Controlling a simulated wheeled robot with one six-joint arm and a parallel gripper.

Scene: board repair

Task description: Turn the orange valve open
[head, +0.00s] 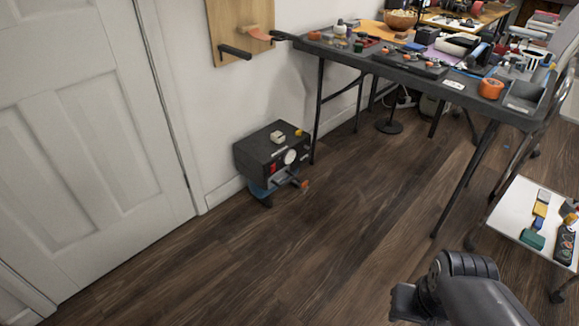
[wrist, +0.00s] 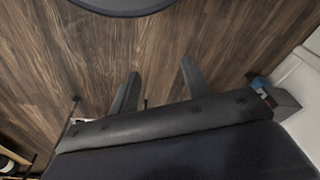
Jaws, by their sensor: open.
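A black box-shaped unit (head: 272,157) stands low against the white wall in the head view. It has a red switch and a round white dial on its front. A small orange part (head: 304,184), which looks like the valve handle, sticks out at its lower front. My gripper (wrist: 160,80) is open and empty in the wrist view, its two fingers spread above bare wood floor. The unit appears partly at the right edge of the wrist view (wrist: 288,101), well apart from the fingers. The orange part cannot be made out there.
A dark table (head: 405,66) crowded with tools and parts stands right of the unit, its legs close by. A small white cart (head: 516,211) stands at the right. A white door (head: 90,120) is at the left. The wood floor (head: 270,260) before the unit is clear.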

